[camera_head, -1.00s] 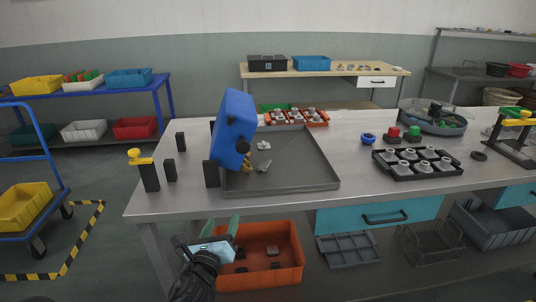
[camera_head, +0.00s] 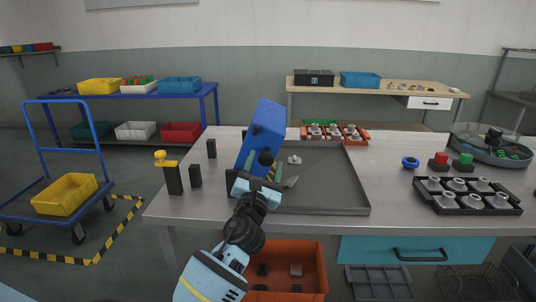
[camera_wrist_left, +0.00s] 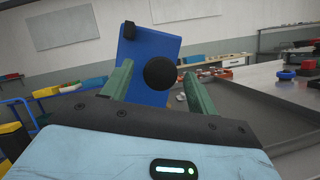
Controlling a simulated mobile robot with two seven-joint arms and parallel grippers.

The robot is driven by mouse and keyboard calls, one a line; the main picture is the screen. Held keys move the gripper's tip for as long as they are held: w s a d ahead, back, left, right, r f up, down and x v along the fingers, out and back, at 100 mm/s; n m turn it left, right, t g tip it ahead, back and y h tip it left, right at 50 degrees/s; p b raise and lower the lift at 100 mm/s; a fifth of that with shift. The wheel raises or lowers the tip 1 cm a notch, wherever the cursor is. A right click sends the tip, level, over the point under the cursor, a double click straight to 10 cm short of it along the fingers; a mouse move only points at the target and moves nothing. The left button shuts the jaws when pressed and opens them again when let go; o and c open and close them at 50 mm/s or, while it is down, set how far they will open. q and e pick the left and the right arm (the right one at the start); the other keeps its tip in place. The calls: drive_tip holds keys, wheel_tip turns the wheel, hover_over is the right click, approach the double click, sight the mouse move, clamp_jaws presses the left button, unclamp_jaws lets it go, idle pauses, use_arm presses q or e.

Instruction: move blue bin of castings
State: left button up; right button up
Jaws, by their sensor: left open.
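The blue bin (camera_head: 266,124) stands steeply tilted at the left end of a grey tray (camera_head: 335,185) on the metal table. A round black knob shows on its near side in the wrist view (camera_wrist_left: 160,73). My right gripper is out of view.
Black blocks (camera_head: 195,176) and a yellow-topped post (camera_head: 172,178) stand left of the tray. An orange parts tray (camera_head: 342,141) lies behind it, and a black tray of metal parts (camera_head: 468,196) to the right. An orange bin (camera_head: 310,262) sits below the table.

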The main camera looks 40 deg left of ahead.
sight(262, 136)
use_arm(q)
drive_tip(key=shift+x, duration=2.05)
clamp_jaws()
drive_tip(key=shift+a, duration=0.1)
